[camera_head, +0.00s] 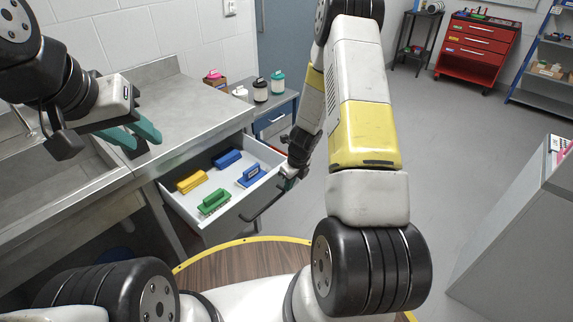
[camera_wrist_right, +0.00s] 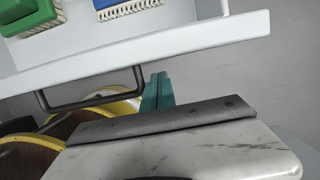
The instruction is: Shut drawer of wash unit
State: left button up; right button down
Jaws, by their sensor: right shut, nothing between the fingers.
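The drawer (camera_head: 190,212) of the steel wash unit (camera_head: 165,100) stands pulled out, with several brushes in it. Its dark bar handle (camera_head: 262,205) is on the front panel. My right gripper (camera_head: 289,184) is shut and empty at the right end of the drawer front. In the right wrist view, the teal fingertips (camera_wrist_right: 158,90) are close to the drawer front (camera_wrist_right: 190,48), beside the right end of the handle (camera_wrist_right: 90,103); whether they touch is unclear. My left gripper (camera_head: 143,136) hangs over the wash unit, away from the drawer, with teal fingers apart.
A yellow brush (camera_head: 191,181), a green brush (camera_head: 214,202) and blue brushes (camera_head: 228,158) lie in the drawer. A small table (camera_head: 272,112) with bottles stands behind it. A grey cabinet (camera_head: 515,225) is at the right. The floor between is clear.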

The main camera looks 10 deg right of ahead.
jog(key=shift+w+a, duration=0.3)
jog(key=shift+w, duration=0.3)
jog(key=shift+w+a, duration=0.1)
jog(key=shift+w, duration=0.05)
